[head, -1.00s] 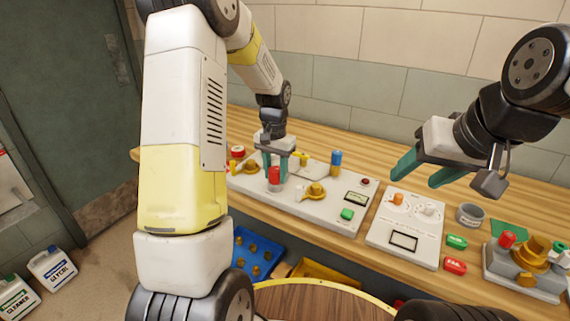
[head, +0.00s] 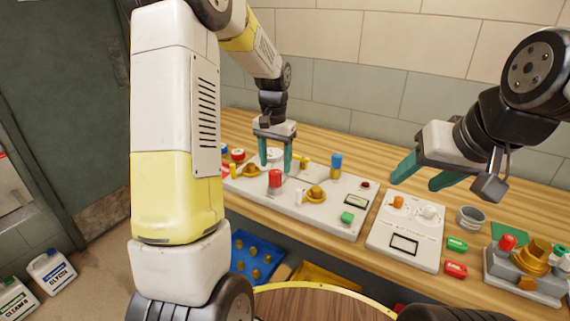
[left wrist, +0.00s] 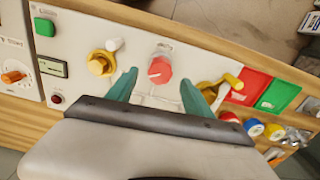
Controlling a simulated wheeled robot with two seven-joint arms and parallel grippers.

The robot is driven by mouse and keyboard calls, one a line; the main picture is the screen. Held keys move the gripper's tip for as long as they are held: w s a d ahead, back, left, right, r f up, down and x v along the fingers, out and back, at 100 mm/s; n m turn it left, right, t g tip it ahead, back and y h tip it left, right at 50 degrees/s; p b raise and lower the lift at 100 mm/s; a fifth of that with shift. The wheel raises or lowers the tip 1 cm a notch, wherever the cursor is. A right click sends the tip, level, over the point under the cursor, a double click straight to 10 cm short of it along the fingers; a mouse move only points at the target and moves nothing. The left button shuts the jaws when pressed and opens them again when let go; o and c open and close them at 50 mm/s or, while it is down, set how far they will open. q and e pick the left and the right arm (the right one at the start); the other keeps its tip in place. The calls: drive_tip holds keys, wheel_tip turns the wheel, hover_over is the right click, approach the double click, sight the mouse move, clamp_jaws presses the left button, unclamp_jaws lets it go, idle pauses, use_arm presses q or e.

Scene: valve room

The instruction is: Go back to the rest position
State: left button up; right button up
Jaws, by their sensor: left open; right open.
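My left gripper (head: 275,155) is open and empty above the back of the white valve panel (head: 330,215), behind the red knob (head: 275,179). In the left wrist view the red knob (left wrist: 160,70) shows between and beyond the two teal fingers (left wrist: 158,90), apart from them. My right gripper (head: 418,176) is open and empty, raised in the air above the bench at the right.
The panel also carries brass valves (head: 315,194), a blue-topped post (head: 336,166) and a green button (head: 347,218). A second white panel (head: 405,230) and a brass fitting on a grey base (head: 530,258) stand to the right. A tiled wall (head: 400,50) is behind.

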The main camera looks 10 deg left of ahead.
use_arm(q)
drive_tip(key=shift+r, duration=1.3)
drive_tip(key=shift+r, duration=0.1)
drive_tip(key=s+r+n+t+h, duration=0.1)
drive_tip(key=s+r+t, duration=0.2)
drive_tip(key=s+r, duration=0.7)
drive_tip(key=s+d+r+n+t+h, duration=0.1)
drive_tip(key=s+d+r+t, duration=0.1)
drive_tip(key=s, duration=1.2)
drive_tip(key=shift+s+r+n+t, duration=0.2)
drive_tip(key=shift+n+t, duration=0.2)
drive_tip(key=shift+t, duration=0.2)
